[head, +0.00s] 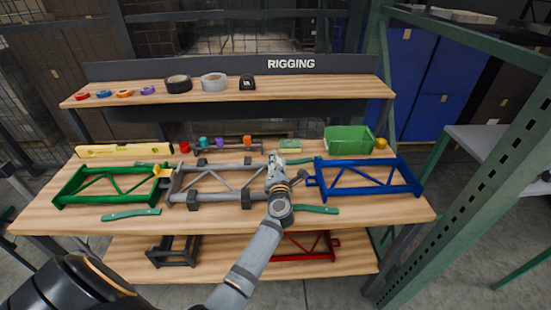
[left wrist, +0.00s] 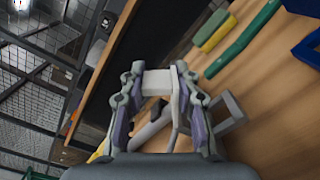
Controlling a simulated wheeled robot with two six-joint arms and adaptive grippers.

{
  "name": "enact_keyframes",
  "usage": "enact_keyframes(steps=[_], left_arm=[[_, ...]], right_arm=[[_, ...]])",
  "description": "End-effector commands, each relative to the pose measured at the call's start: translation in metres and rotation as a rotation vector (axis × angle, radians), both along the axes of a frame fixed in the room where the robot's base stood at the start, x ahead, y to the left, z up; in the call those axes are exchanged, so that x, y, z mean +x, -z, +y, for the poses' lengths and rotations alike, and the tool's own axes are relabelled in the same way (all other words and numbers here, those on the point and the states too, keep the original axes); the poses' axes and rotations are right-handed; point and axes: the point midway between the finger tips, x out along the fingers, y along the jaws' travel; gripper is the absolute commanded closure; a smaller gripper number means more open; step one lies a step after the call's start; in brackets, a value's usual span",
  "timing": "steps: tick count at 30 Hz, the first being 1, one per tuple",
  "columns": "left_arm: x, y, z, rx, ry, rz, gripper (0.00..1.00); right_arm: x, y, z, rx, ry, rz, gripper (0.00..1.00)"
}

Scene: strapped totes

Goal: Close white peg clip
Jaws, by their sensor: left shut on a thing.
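My left gripper (head: 278,162) is over the joint between the grey frame (head: 222,179) and the blue frame (head: 365,178). In the left wrist view its two fingers (left wrist: 157,78) are shut on a pale white piece, the white peg clip (left wrist: 156,88), with a thin white strip running down beside one finger. In the head view the gripper largely hides the clip, so I cannot tell whether it is closed. A yellow clip (head: 160,171) sits at the joint between the green frame (head: 110,184) and the grey frame. My right gripper is not in view.
Green flat bars (head: 131,214) lie in front of the frames. A yellow level (head: 124,150), small coloured pieces and a green bin (head: 349,139) stand behind. A raised shelf (head: 220,92) holds tape rolls. A green post (head: 460,200) stands at the right.

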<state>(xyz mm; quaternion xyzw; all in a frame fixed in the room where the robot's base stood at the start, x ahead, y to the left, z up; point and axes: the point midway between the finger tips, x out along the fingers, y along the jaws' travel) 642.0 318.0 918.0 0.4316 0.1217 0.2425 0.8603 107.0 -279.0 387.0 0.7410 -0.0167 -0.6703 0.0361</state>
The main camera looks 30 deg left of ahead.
Motion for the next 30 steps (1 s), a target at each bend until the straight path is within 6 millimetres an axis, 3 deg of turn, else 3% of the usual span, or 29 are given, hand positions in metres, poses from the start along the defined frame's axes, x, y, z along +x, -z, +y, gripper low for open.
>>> enact_keyframes(steps=[12, 30], left_arm=[[0.007, 0.008, -0.011, 0.305, -0.001, 0.187, 1.0], [0.011, 0.022, -0.017, 0.55, -0.003, 0.335, 1.0]], right_arm=[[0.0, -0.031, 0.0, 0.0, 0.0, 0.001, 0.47], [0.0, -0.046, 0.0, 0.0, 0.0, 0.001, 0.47]])
